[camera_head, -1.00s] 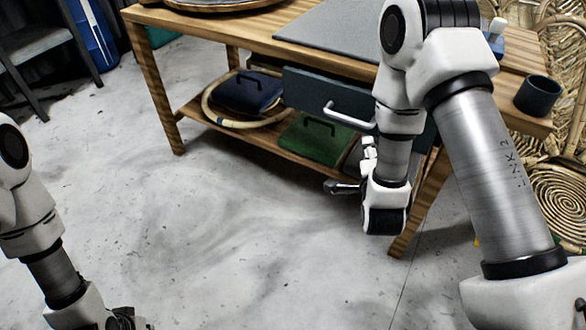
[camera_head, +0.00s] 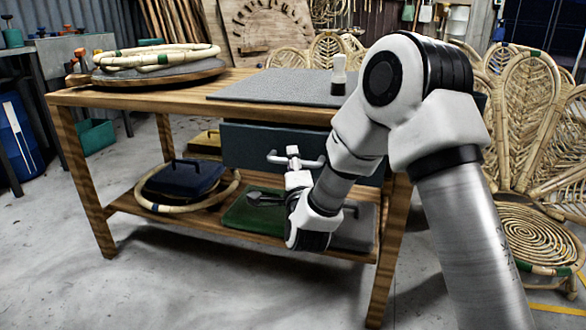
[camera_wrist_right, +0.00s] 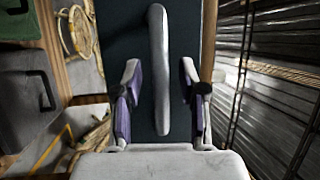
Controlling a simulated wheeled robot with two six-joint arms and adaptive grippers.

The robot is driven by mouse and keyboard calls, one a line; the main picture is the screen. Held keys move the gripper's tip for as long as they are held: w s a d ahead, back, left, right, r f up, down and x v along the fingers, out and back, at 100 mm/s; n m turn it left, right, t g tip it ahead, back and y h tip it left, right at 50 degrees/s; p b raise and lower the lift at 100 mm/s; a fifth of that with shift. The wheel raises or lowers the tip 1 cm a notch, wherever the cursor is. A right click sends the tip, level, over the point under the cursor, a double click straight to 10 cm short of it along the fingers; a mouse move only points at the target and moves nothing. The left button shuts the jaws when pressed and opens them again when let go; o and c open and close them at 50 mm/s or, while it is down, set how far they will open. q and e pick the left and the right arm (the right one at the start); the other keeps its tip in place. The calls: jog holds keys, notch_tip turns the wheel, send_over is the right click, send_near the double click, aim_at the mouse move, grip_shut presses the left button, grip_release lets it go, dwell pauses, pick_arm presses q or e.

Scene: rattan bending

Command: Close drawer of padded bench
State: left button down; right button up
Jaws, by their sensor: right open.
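The padded bench (camera_head: 75,98) is a wooden table with a grey pad (camera_head: 275,87) on top. Its dark blue-grey drawer (camera_head: 243,146) sits under the front edge; I cannot tell how far it stands out. The drawer's pale bar handle (camera_head: 313,163) faces me and also shows in the right wrist view (camera_wrist_right: 158,60). My right gripper (camera_head: 292,156) is open at the handle. In the right wrist view, its purple-lined fingers (camera_wrist_right: 160,98) stand on either side of the bar, with gaps visible. My left gripper is out of view.
The lower shelf (camera_head: 155,221) holds a blue case (camera_head: 183,179), a green case (camera_head: 245,213) and a rattan ring (camera_head: 228,193). A bottle (camera_head: 338,75) stands on the pad. Rattan chairs (camera_head: 515,115) crowd the right. Floor in front is clear.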

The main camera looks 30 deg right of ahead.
grip_shut()
jog(key=shift+w+d, duration=0.1)
jog(key=w+d, duration=0.1)
jog(key=w+d+p, duration=0.1)
jog(key=d, duration=0.1)
jog(key=shift+w+d+r, duration=0.1)
jog(key=shift+w+r, duration=0.05)
jog(key=shift+w, duration=0.2)
grip_release()
jog(key=shift+w+d, duration=0.1)
